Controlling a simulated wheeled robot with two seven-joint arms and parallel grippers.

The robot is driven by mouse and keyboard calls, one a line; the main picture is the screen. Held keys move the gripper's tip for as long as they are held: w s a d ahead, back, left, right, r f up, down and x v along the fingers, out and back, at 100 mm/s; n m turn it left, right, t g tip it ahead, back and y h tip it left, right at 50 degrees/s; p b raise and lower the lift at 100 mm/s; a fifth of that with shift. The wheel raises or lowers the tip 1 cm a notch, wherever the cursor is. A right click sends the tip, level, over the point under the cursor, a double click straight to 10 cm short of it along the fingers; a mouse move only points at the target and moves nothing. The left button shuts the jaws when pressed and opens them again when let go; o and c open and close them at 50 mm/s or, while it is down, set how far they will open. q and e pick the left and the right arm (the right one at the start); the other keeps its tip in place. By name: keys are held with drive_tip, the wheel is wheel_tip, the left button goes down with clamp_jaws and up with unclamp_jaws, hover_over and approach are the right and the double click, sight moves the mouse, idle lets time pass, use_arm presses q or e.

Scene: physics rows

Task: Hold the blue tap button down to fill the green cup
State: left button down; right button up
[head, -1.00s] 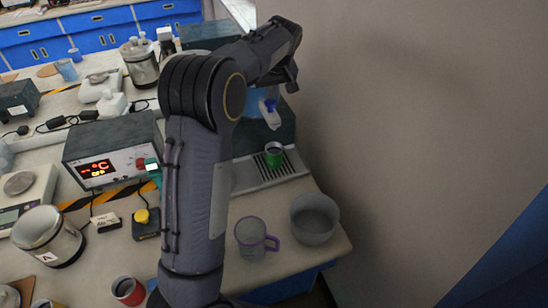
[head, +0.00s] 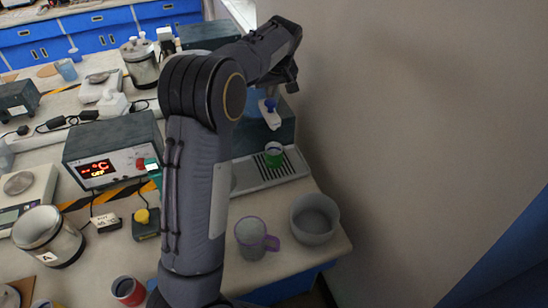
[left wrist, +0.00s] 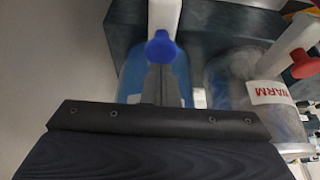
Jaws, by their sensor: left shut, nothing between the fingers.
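The green cup (head: 273,154) stands upright on the drip tray (head: 262,172), below the white tap with the blue tap button (head: 268,104). In the left wrist view the blue button (left wrist: 162,48) sits at the front of its white lever, straight ahead of the fingertips. My left gripper (head: 290,88) is at the tap, its fingers mostly hidden in the head view. In the left wrist view my left gripper (left wrist: 160,72) is shut and empty, its tips overlapping the button's lower edge; I cannot tell whether they touch it. My right gripper is not in view.
A red tap button (left wrist: 304,64) with a labelled container stands right of the blue one in the wrist view. A purple-handled mug (head: 252,238) and a grey bowl (head: 314,218) stand in front of the drip tray. A wall (head: 400,120) rises close on the right.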

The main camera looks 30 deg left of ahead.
use_arm(q)
drive_tip(key=shift+f, duration=0.15)
idle(0.5)
drive_tip(key=shift+f+b, duration=0.85)
drive_tip(key=shift+f, duration=0.2)
idle(6.0)
